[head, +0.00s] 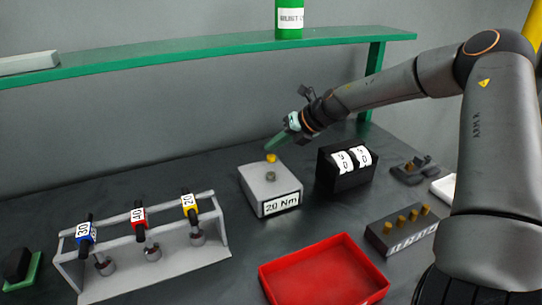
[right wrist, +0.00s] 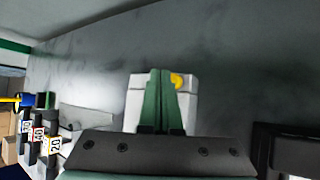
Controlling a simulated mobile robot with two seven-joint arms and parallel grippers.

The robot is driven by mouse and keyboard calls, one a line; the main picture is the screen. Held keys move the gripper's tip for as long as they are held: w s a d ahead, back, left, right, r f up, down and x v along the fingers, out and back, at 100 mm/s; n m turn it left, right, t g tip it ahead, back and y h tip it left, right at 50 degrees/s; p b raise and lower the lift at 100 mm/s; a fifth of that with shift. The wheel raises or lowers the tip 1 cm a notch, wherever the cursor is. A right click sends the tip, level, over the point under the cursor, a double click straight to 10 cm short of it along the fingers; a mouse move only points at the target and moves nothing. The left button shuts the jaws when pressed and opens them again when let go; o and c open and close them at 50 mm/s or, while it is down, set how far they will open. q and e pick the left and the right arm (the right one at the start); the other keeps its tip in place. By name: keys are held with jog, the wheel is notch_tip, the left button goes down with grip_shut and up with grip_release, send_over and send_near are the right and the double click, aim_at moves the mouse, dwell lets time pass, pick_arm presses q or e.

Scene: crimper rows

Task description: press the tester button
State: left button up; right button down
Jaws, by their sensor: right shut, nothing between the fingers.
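The tester is a light grey box (head: 258,193) on the dark table, with a "20 Nm" label on its front. On its top are a yellow button (head: 271,157) towards the back and a round metal socket (head: 270,176) nearer the front. My right gripper (head: 272,144) is shut and empty, its green fingers pointing down-left just above the button. A small gap seems to show between tips and button. In the right wrist view the shut fingers (right wrist: 160,98) cover part of the tester (right wrist: 135,92), and the yellow button (right wrist: 177,80) shows beside their tips. My left gripper is not in view.
A black box with number dials (head: 347,182) stands right of the tester. A rack (head: 150,278) with torque tools numbered 30, 40 and 20 stands left. A red tray (head: 325,275) lies in front. A green shelf (head: 190,60) runs along the back wall.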

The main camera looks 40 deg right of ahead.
jog(key=shift+f, duration=0.15)
dwell(0.4)
jog(key=shift+f+b, duration=0.3)
jog(key=shift+b, duration=0.15)
jog(key=shift+f+b, duration=0.55)
dwell(0.5)
jog(key=shift+r, duration=0.1)
dwell(0.4)
jog(key=shift+r+p, duration=0.75)
jog(key=shift+r, duration=0.1)
notch_tip(320, 180, up, 5)
jog(key=p, duration=0.3)
jog(key=shift+p, duration=0.3)
dwell(0.3)
